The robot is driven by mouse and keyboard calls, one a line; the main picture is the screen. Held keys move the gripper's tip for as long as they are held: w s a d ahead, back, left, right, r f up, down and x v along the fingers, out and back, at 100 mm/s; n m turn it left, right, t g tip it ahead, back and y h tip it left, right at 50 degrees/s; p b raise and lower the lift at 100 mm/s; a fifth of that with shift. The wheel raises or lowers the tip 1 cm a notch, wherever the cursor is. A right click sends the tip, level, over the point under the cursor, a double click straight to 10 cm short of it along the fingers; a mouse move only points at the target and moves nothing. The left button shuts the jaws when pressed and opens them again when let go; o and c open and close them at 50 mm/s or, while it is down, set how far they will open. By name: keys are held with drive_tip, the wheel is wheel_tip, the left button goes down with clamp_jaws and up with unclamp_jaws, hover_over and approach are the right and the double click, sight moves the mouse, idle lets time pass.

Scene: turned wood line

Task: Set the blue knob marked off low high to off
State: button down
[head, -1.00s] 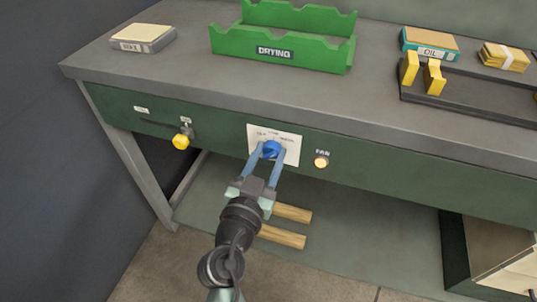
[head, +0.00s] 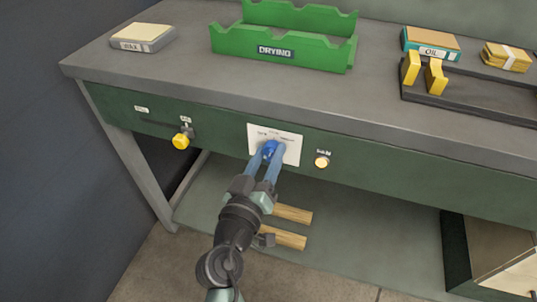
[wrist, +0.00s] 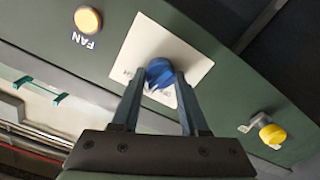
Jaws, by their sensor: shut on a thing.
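The blue knob (head: 269,148) sits on a white label plate (head: 291,148) on the green front panel of the bench. It also shows in the wrist view (wrist: 159,72), between my fingers. My gripper (head: 268,157) is shut on the knob, with one finger on each side, and is rolled in the wrist view (wrist: 159,82). The fingers hide part of the plate. The words on it are too small and blurred to read, and I cannot tell which mark the knob points at.
A yellow knob (head: 181,140) is left on the panel, and a lit round FAN button (head: 321,162) is right. Above, the bench top (head: 190,75) bears a green DRYING rack (head: 235,44) and a dark tray (head: 470,102). Wooden bars (head: 291,214) lie below.

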drive_tip(key=n+p, duration=0.1)
drive_tip(key=n, duration=0.5)
drive_tip(key=shift+a+n, duration=0.1)
drive_tip(key=shift+n, duration=0.2)
drive_tip(key=n+p, duration=0.1)
drive_tip(key=n, duration=0.3)
drive_tip(key=shift+f+n+p, duration=0.1)
drive_tip(key=shift+n+p, duration=0.25)
drive_tip(key=shift+n, duration=0.05)
drive_tip(key=shift+c, duration=2.1)
unclamp_jaws()
drive_tip(key=v, duration=1.3)
